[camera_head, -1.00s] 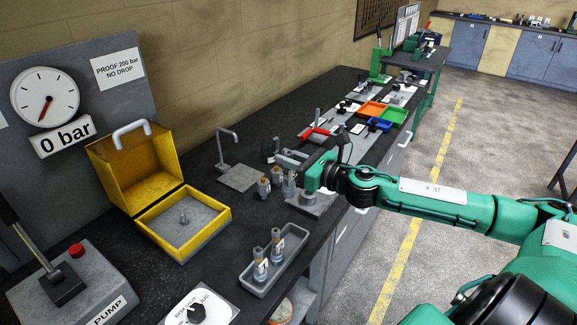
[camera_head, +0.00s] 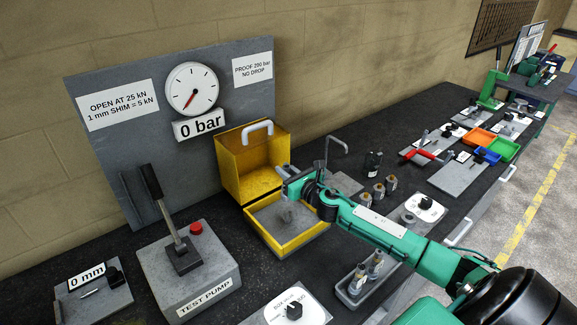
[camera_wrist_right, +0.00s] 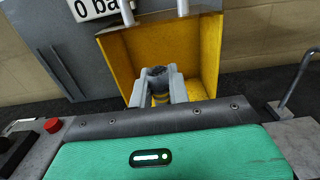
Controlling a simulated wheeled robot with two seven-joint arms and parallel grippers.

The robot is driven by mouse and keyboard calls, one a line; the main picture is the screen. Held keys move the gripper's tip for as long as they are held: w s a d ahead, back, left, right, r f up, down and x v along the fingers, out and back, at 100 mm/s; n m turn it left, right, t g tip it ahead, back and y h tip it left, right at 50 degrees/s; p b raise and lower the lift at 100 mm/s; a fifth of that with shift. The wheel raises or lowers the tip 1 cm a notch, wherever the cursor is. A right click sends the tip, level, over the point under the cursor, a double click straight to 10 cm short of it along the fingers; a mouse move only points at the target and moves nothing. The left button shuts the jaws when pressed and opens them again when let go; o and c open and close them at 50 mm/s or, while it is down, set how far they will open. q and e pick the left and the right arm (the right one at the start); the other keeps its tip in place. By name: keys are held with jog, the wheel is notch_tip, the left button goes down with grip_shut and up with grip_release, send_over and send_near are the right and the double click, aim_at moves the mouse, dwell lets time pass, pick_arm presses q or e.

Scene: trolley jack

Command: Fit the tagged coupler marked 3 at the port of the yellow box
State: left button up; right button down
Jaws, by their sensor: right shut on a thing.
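The yellow box (camera_head: 228,160) stands open on the bench, its lid up at the back and a grey floor inside. A grey fitting (camera_head: 287,214) shows on that floor at the port. My right gripper (camera_head: 287,176) is over the box, in front of the lid. In the right wrist view its fingers are shut on a grey coupler (camera_wrist_right: 158,73) with a dark top and a brass-coloured band below. The coupler's tag is not readable, and its lower end is hidden. I cannot tell if it touches the port. My left gripper is not in view.
The test pump (camera_head: 188,262) with its lever stands left of the box. Several other couplers (camera_head: 378,191) stand to the right, and two more are in a grey tray (camera_head: 346,296). A hooked stand (camera_head: 325,150) rises right of the box. The gauge (camera_head: 192,90) reads 0 bar.

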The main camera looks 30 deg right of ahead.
jog(key=shift+s+d, duration=0.1)
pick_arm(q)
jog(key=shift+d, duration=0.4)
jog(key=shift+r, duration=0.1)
